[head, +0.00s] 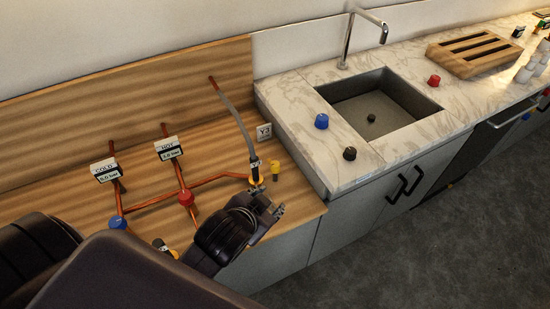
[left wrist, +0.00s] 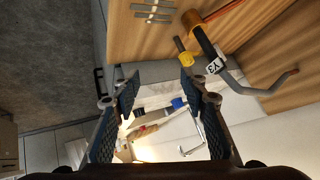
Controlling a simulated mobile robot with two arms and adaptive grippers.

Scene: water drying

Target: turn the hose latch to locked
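A grey hose (head: 236,118) runs down the wooden panel to a dark coupling with a Y3 label (head: 256,164). A small upright yellow latch (head: 275,168) stands beside the coupling. In the left wrist view the yellow latch (left wrist: 187,61), the Y3 label (left wrist: 214,66) and the hose (left wrist: 252,90) show beyond the right finger. Whether the latch is locked cannot be told. My left gripper (head: 266,207) is just in front of the coupling, apart from the latch. In the left wrist view its fingers (left wrist: 160,88) are spread with nothing between them. My right gripper is not in view.
A Y3 card (head: 264,131) stands near the hose. A marble counter (head: 296,98) with a sink (head: 385,104) lies to the right.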

